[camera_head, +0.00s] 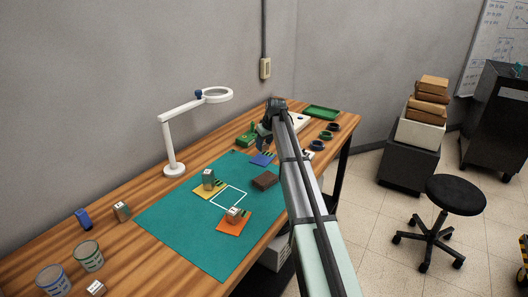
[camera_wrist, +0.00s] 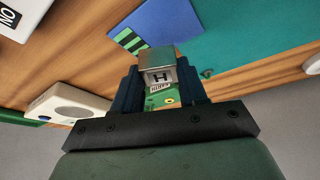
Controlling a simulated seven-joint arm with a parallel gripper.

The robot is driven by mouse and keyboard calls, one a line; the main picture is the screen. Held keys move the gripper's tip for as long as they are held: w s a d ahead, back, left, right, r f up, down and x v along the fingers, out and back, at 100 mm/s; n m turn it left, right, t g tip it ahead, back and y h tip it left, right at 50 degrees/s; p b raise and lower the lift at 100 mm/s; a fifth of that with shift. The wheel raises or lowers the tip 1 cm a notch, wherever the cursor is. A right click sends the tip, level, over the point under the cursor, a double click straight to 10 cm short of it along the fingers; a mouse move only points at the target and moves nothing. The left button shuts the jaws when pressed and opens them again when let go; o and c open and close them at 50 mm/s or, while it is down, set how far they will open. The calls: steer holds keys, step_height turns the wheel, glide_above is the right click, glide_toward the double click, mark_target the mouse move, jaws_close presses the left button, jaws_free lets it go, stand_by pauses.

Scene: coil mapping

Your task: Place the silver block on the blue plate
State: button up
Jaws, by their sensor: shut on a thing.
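The silver block (camera_wrist: 155,58) sits between the two dark fingers of my gripper (camera_wrist: 158,78) in the wrist view. It has a metallic top and a white label with an H. My gripper is shut on it. In the head view the blue plate (camera_head: 263,159) lies at the mat's far end, just below my gripper (camera_head: 264,145). The block cannot be made out clearly there.
On the green mat (camera_head: 180,220), a yellow plate (camera_head: 205,192) and an orange plate (camera_head: 232,226) each bear a block. A white lamp (camera_head: 173,150) stands behind.

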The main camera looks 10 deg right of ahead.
mark_target(265, 147)
steer(key=shift+f, duration=1.95)
steer(key=shift+f, duration=0.1)
steer(key=o, duration=1.1)
steer(key=v, duration=1.2)
